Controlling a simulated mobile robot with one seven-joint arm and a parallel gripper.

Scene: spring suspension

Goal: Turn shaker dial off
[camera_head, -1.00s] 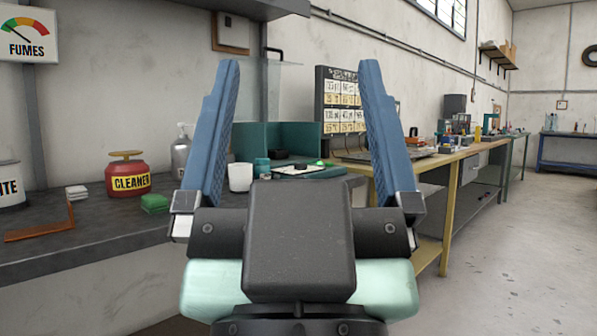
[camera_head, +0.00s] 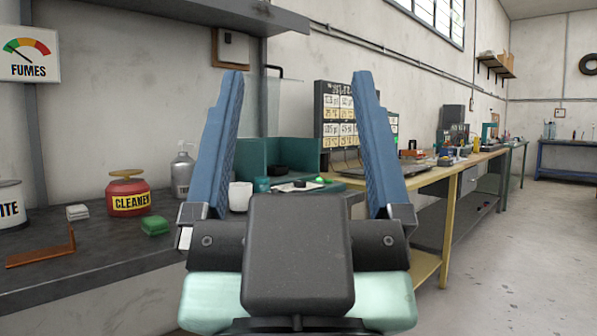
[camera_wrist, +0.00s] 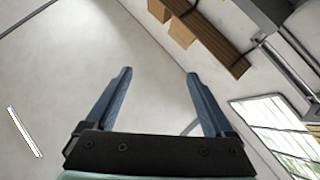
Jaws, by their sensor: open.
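My gripper (camera_head: 298,90) is open and empty in the head view, its two blue fingers spread wide and pointing up in front of the benches. It also shows in the wrist view (camera_wrist: 157,80), open against a bare wall. No shaker or shaker dial can be made out in either view. Between the fingers, on the bench behind, a small dark round object (camera_head: 299,183) sits on a pale sheet. It is too small to tell what it is. My gripper is well apart from everything on the benches.
A dark bench (camera_head: 95,262) runs along the left with a red cleaner can (camera_head: 128,198), a green block (camera_head: 155,225), a grey bottle (camera_head: 182,170) and a white cup (camera_head: 240,196). A yellow-framed bench (camera_head: 447,235) stands beyond. The floor (camera_head: 510,260) at right is clear.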

